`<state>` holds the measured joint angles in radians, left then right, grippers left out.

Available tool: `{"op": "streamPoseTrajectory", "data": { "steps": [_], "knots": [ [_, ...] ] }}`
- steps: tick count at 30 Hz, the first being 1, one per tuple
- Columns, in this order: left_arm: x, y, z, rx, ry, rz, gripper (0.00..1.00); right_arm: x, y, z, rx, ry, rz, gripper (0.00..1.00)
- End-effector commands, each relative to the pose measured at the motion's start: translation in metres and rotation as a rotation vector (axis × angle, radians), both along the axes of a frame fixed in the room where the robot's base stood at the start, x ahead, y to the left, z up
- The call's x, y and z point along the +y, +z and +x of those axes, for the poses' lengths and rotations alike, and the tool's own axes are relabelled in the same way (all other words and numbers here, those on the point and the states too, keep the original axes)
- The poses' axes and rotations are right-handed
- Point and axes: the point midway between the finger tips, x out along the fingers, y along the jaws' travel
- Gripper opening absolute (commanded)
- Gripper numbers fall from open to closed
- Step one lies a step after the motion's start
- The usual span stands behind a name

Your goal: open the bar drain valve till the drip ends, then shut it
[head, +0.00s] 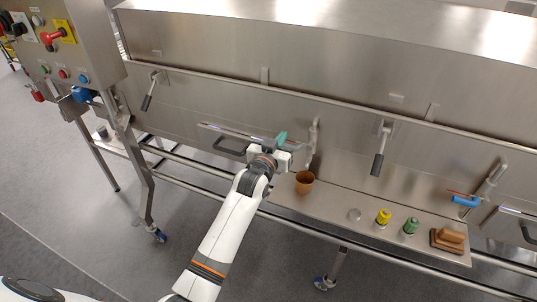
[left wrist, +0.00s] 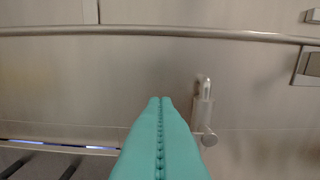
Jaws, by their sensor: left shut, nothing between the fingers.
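A grey drain pipe (head: 313,140) comes out of the steel tunnel wall, and a brown cup (head: 305,182) stands below it on the ledge. The pipe fitting also shows in the left wrist view (left wrist: 203,110), to the right of my fingers. My left gripper (head: 281,138) is shut and empty, its teal fingers just left of the pipe and apart from it. A second pipe (head: 490,180) at the right carries a blue valve handle (head: 466,201). I cannot make out a lever on the pipe near my gripper, nor any drip. My right gripper is out of view.
The steel ledge (head: 335,205) also holds a yellow-topped item (head: 383,216), a green-topped one (head: 411,226) and a brown brush (head: 450,238). Black-handled levers (head: 378,163) hang from the wall. A control box (head: 75,50) stands at the left.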

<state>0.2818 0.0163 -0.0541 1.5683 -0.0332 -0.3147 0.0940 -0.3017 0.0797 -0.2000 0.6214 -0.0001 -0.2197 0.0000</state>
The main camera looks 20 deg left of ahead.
Motion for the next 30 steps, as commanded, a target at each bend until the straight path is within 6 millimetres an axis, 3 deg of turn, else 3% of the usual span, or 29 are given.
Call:
{"op": "streamPoseTrajectory", "data": {
  "steps": [1, 9, 15, 30],
  "knots": [
    [0.0, -0.011, -0.012, 0.006, 0.0, 0.0, 0.0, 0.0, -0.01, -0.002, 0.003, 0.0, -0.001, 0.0],
    [0.002, -0.006, -0.061, 0.003, 0.0, 0.001, 0.0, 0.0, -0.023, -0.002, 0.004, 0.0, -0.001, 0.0],
    [0.003, -0.003, -0.085, 0.002, 0.0, 0.001, 0.0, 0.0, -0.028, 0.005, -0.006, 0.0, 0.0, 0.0],
    [0.003, -0.006, -0.091, 0.011, 0.0, 0.001, 0.0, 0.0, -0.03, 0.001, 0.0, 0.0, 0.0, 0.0]
  ]
}}
